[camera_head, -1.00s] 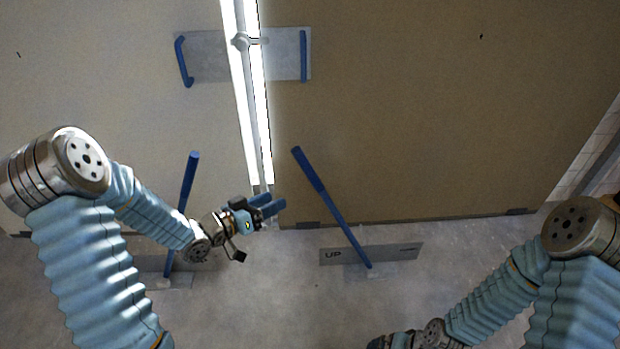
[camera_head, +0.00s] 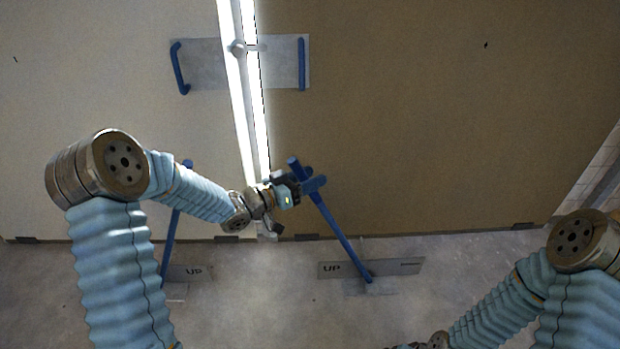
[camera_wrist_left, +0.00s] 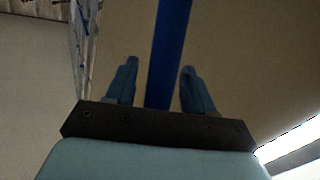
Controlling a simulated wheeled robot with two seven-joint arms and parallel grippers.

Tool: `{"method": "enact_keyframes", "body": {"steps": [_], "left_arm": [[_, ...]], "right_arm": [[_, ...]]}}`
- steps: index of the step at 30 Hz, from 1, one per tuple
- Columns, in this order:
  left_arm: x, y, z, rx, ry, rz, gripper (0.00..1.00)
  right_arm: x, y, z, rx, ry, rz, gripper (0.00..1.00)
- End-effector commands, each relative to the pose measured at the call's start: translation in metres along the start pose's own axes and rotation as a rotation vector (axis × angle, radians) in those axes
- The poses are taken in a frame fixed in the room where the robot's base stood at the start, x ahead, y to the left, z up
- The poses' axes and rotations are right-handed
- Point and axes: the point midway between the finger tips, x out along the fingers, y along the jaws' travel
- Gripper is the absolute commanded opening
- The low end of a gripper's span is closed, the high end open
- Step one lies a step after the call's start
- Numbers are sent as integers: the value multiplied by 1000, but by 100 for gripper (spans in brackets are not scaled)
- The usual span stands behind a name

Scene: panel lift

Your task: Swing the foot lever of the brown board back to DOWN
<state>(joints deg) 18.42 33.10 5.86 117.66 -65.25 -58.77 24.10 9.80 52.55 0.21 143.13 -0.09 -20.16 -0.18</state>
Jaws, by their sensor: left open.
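The brown board (camera_head: 420,130) stands on the right side of the head view. Its blue foot lever (camera_head: 340,234) rises from a floor plate (camera_head: 402,266) and leans up to the left, over the "UP" marking. My left gripper (camera_head: 316,184) is at the upper part of this lever, with the jaws open. In the left wrist view the blue lever (camera_wrist_left: 170,50) passes between the two open fingers (camera_wrist_left: 158,88), with a gap visible on each side. My right arm is at the lower right of the head view; its gripper is not visible.
A pale board (camera_head: 100,120) stands on the left, with its own blue lever (camera_head: 170,240) partly behind my left arm. A bright gap (camera_head: 248,110) separates the boards. Grey floor (camera_head: 270,310) is clear in front.

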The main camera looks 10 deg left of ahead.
Motion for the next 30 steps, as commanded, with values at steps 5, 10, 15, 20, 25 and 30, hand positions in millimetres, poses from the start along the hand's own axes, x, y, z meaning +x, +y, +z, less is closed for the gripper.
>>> {"method": "enact_keyframes", "body": {"steps": [5,10,15,20,25,30], "left_arm": [[4,0,0,1,0,0,53],[3,0,0,0,0,1,48],[3,0,0,0,0,1,22],[3,0,0,0,0,0,0],[3,0,0,0,0,0,0],[9,5,-3,7,-9,0,0]], "right_arm": [[0,0,0,0,0,0,100],[0,0,0,0,0,0,100],[0,0,0,0,0,0,100],[0,0,0,0,0,0,100],[0,0,0,0,0,0,100],[-1,0,0,0,0,0,100]]}}
